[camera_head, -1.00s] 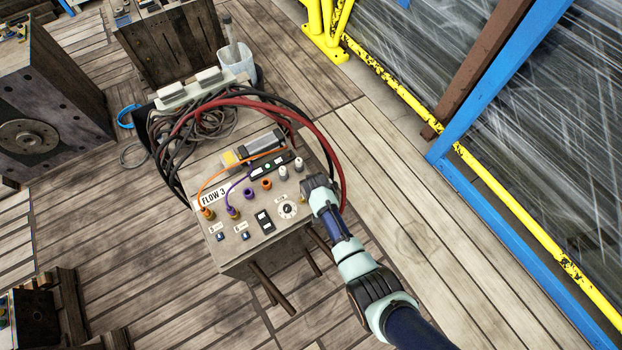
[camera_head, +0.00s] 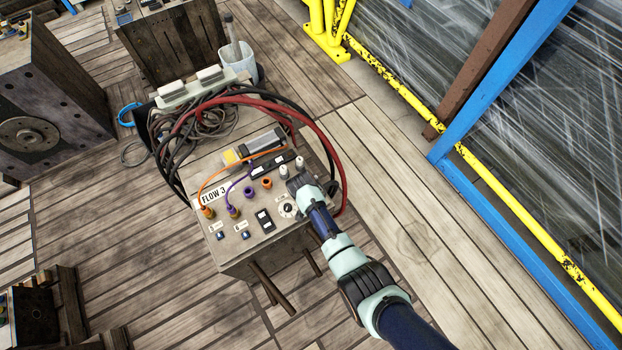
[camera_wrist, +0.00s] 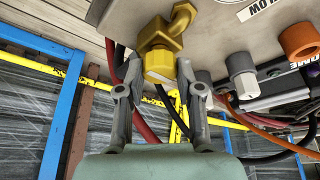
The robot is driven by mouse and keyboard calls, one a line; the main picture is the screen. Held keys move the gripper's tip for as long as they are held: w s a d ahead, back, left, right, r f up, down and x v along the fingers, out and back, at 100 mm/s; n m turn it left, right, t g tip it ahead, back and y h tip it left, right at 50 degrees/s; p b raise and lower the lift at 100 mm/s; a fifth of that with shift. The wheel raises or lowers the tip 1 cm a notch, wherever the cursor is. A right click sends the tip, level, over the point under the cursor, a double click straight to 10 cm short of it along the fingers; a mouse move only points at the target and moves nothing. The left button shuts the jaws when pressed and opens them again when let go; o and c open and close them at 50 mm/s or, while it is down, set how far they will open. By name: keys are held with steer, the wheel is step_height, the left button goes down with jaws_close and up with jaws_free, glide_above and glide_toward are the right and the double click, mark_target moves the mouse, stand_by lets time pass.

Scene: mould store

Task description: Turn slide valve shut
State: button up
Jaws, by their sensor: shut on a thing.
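The slide valve appears to be the brass-yellow fitting (camera_wrist: 159,62) on the grey panel in the wrist view, with a bent pipe stub above it. My gripper (camera_wrist: 158,92) has one finger on each side of its lower part and is shut on it. The fingertips meet the fitting's lower left and right sides. In the head view my gripper (camera_head: 297,181) reaches to the right edge of the FLOW 3 control box (camera_head: 228,243) and hides the valve. How far the valve is turned cannot be told.
Orange (camera_wrist: 299,38) and white (camera_wrist: 243,82) connectors sit just right of the valve. Red and black hoses (camera_head: 318,135) loop behind my gripper. A round dial (camera_head: 287,208) is close by on the left. Open plank floor (camera_head: 440,250) lies to the right.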

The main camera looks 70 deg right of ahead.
steer(key=o, duration=1.1)
steer(key=shift+o, duration=0.2)
steer(key=v, duration=1.2)
